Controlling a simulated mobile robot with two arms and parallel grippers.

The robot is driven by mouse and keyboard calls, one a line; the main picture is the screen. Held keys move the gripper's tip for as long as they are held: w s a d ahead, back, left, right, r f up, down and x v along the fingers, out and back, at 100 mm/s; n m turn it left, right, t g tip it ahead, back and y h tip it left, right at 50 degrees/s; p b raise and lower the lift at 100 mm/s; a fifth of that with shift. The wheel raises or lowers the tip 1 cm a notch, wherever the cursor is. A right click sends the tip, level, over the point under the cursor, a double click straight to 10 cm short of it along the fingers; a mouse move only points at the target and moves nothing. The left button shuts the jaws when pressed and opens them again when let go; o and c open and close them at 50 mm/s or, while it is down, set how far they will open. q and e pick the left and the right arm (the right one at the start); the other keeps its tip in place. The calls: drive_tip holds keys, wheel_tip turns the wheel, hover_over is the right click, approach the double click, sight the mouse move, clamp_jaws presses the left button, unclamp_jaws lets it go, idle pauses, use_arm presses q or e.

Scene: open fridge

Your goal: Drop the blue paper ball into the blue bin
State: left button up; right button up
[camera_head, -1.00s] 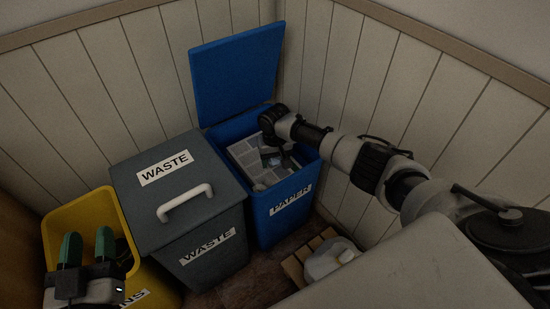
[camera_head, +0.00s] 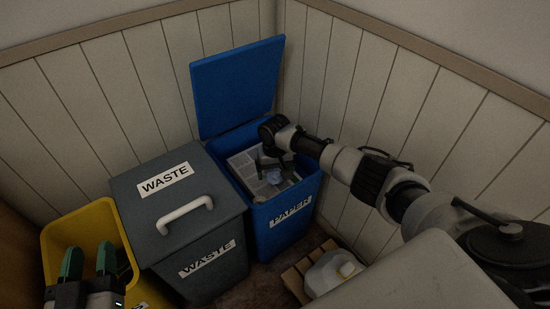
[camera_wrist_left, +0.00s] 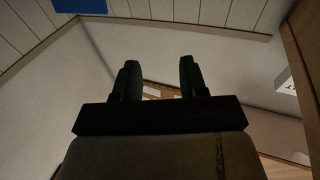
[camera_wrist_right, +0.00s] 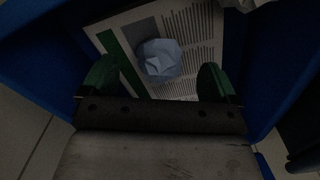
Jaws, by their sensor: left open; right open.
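The blue bin (camera_head: 290,217), labelled PAPER, stands open with its lid (camera_head: 238,86) raised against the wall. The pale blue paper ball (camera_wrist_right: 159,60) lies on printed paper inside the bin in the right wrist view, between and beyond my right fingertips, apart from both. It also shows in the head view (camera_head: 273,175). My right gripper (camera_wrist_right: 160,80) is open and empty above the bin's opening. My left gripper (camera_head: 88,262) is open and empty over the yellow bin; it also shows in the left wrist view (camera_wrist_left: 157,80).
A grey WASTE bin (camera_head: 222,255) with a closed, handled lid stands left of the blue bin. The yellow bin (camera_head: 108,215) is further left. A white plastic jug (camera_head: 333,272) sits on a wooden crate (camera_head: 293,282) at right. Panelled walls close off the corner.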

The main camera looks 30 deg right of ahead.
wheel_tip(320, 180, up, 5)
drive_tip(key=shift+r+p, duration=0.1)
drive_tip(key=shift+p, duration=1.05)
use_arm(q)
drive_tip(key=s+a+f+g+y+p, duration=0.2)
drive_tip(key=s+a+f+g+y, duration=0.1)
drive_tip(key=s+f+g, duration=0.5)
drive_tip(key=shift+a+f+n+g+y, duration=0.3)
drive_tip(key=shift+a+f+g, duration=0.35)
drive_tip(key=shift+f+g, duration=0.9)
use_arm(e)
drive_tip(key=shift+r, duration=2.55)
use_arm(q)
drive_tip(key=shift+r, duration=0.15)
